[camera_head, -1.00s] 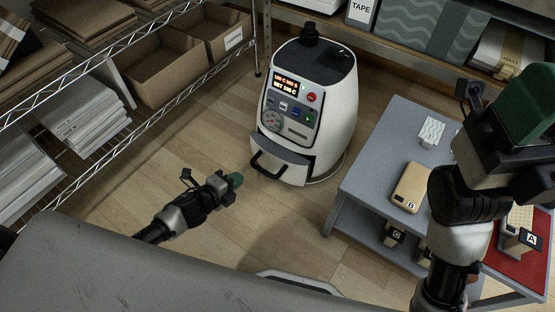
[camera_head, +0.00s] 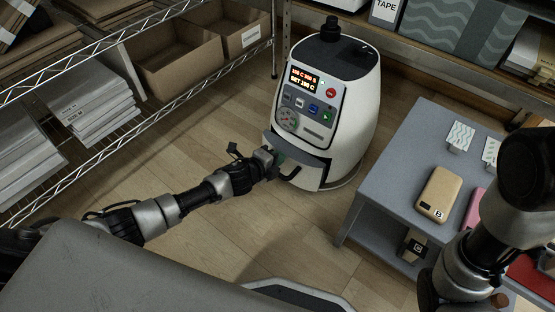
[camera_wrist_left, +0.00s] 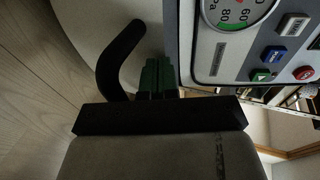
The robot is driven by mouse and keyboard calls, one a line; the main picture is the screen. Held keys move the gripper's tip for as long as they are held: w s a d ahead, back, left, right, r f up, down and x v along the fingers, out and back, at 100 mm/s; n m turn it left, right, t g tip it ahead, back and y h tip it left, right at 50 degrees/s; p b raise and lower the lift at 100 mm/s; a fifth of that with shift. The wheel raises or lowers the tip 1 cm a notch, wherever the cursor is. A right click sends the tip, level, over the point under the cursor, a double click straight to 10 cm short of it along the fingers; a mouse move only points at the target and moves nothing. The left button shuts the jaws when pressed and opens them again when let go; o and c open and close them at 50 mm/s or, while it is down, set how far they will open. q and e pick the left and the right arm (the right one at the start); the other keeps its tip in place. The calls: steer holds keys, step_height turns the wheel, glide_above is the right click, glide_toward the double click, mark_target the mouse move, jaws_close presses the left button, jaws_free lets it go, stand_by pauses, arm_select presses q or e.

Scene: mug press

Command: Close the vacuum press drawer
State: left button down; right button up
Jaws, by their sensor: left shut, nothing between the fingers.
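The white vacuum press (camera_head: 345,110) stands on the floor at the back, with a lit display and buttons on its face. Its drawer (camera_head: 309,176) is low on the front and sticks out, with a dark gap above its front. A black curved handle (camera_head: 291,174) is on the drawer; it also shows in the left wrist view (camera_wrist_left: 118,60). My left gripper (camera_head: 277,158) is shut and empty, at the drawer front beside the handle. Its green fingertips show in the left wrist view (camera_wrist_left: 158,75); whether they touch the drawer is unclear. My right gripper's fingers are out of view.
A grey table (camera_head: 400,175) to the right holds a tan case marked B (camera_head: 439,194), patterned cards and a pink item. A wire rack (camera_head: 130,130) with boxes and paper stacks is on the left. Wood floor (camera_head: 225,255) is clear in front of the press.

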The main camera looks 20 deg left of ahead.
mark_target(303, 151)
arm_select(q)
steer(key=shift+w+d, duration=0.25)
steer(key=shift+w, duration=0.4)
steer(key=shift+w+d, duration=0.25)
steer(key=shift+w, duration=0.35)
